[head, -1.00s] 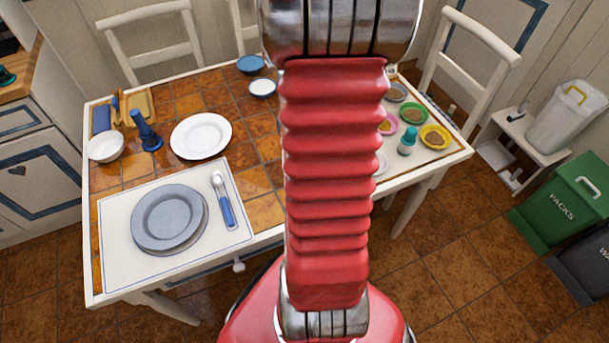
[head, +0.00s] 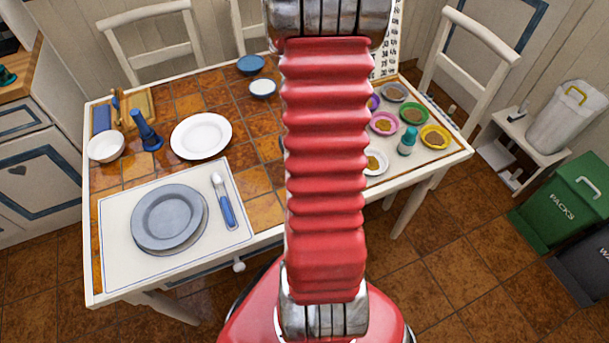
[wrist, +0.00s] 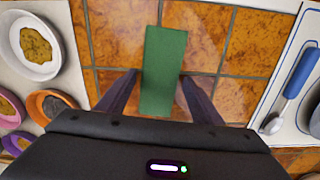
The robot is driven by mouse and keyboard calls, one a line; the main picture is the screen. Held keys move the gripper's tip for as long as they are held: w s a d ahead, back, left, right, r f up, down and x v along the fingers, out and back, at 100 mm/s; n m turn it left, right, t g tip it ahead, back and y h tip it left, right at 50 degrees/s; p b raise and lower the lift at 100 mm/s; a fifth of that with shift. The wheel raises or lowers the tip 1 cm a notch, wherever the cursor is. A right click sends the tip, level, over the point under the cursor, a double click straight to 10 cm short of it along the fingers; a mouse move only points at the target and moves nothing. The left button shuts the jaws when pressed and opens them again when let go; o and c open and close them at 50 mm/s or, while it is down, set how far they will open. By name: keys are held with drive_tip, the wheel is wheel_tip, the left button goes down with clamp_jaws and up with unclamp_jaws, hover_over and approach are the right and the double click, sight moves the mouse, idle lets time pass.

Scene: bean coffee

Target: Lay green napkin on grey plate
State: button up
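The green napkin (wrist: 163,70) is a long folded strip in the wrist view, over the brown table tiles. My gripper (wrist: 158,92) is open, with one dark finger on each side of the napkin and gaps between. I cannot tell how far above the tiles the fingertips are. In the head view my red arm hides the napkin and gripper. The grey plate (head: 141,217) lies at the table's front left on a white placemat (head: 118,270), with another plate under it. Nothing lies on it.
A blue-handled spoon (head: 224,201) lies right of the plate. A white plate (head: 201,135), white bowl (head: 105,147) and dark blue object (head: 147,130) stand behind. Several small coloured dishes and a teal-capped bottle (head: 407,141) are on the right.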

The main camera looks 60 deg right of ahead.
drive_tip(key=c, duration=0.6)
drive_tip(key=shift+r, duration=0.1)
drive_tip(key=shift+c, duration=0.2)
wheel_tip(320, 180, up, 8)
idle(0.4)
